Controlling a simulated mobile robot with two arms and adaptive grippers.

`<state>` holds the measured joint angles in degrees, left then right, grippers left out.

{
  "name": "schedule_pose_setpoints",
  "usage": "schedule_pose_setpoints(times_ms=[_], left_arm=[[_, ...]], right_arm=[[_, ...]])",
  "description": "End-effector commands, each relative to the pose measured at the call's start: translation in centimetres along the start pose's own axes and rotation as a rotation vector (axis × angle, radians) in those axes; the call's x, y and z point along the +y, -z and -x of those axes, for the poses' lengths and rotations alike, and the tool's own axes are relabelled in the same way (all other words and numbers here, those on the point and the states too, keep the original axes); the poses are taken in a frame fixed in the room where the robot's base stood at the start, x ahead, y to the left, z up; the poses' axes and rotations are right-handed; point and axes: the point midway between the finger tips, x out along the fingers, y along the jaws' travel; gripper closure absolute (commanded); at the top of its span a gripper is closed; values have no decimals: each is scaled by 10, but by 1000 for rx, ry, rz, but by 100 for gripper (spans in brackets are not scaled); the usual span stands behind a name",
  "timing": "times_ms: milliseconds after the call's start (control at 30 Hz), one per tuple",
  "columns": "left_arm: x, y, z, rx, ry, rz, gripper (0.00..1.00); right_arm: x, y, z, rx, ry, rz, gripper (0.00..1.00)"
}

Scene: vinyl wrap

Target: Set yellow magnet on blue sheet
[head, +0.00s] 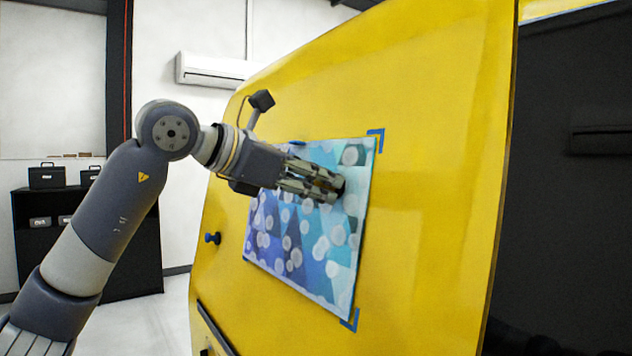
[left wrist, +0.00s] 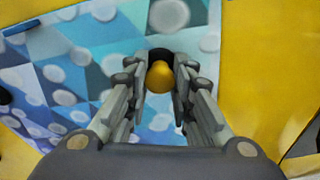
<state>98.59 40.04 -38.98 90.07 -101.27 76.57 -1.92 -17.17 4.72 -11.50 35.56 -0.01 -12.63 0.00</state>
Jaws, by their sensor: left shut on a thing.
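The blue patterned sheet (head: 305,236) lies flat against the yellow panel, and it also shows in the left wrist view (left wrist: 92,58). My left gripper (head: 333,187) is at the sheet's upper right part. In the left wrist view its fingers (left wrist: 160,82) are closed around the yellow magnet (left wrist: 168,75), a rounded yellow knob with a dark base. The magnet is in front of the sheet; I cannot tell whether its base touches it. In the head view the fingers mostly hide the magnet. My right gripper is in neither view.
The large yellow panel (head: 430,150) surrounds the sheet. Blue corner marks (head: 376,138) sit at the sheet's right corners. A black shelf (head: 130,245) with boxes stands at the back left.

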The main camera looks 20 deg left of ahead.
Motion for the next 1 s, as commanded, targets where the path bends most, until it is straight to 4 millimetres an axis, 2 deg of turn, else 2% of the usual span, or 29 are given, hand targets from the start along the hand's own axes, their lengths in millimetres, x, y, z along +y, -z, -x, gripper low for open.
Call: schedule_pose_setpoints(times_ms=[933, 967, 1000], left_arm=[[0, -1, -1, -3, -1, 0, 100], [0, -1, -1, -3, -1, 0, 75], [0, -1, -1, -3, -1, 0, 66]], right_arm=[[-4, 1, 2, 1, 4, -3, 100], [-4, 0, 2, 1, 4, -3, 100], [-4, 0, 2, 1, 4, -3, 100]])
